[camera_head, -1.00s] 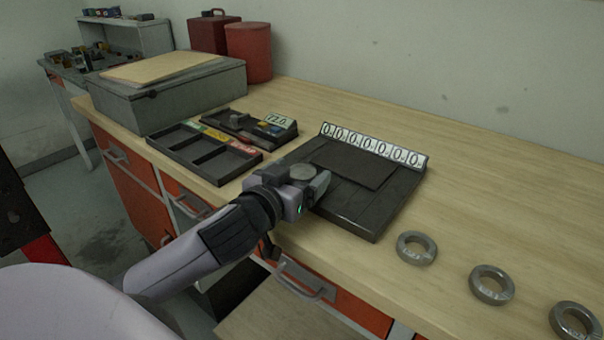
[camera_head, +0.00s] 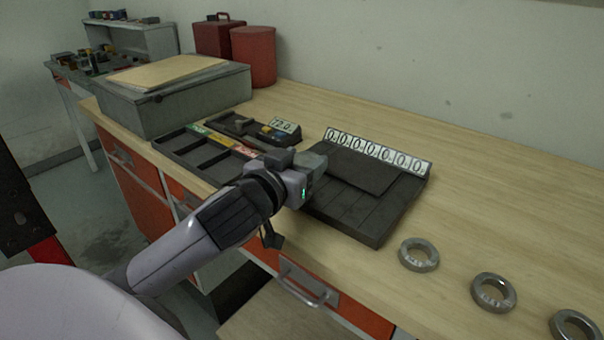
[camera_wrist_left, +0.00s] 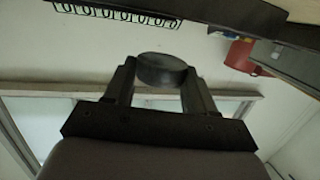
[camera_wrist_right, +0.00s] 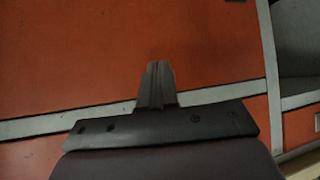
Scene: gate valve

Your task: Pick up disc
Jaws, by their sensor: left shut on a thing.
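My left gripper (camera_head: 308,161) is shut on a dark round disc. In the left wrist view the disc (camera_wrist_left: 162,70) sits between the two fingertips, with its sides against them. In the head view the gripper is in front of the left edge of a black platform (camera_head: 352,212); I cannot make out the disc clearly there. My right gripper (camera_wrist_right: 157,84) shows only in the right wrist view, with its fingers together and empty, in front of an orange drawer front.
Metal rings (camera_head: 418,267) lie in a row at the bench's right front. A black compartment tray (camera_head: 205,162) and a small device with a display (camera_head: 284,126) are on the left. A number strip (camera_head: 378,150) edges the platform. A grey case (camera_head: 180,103) stands behind the tray.

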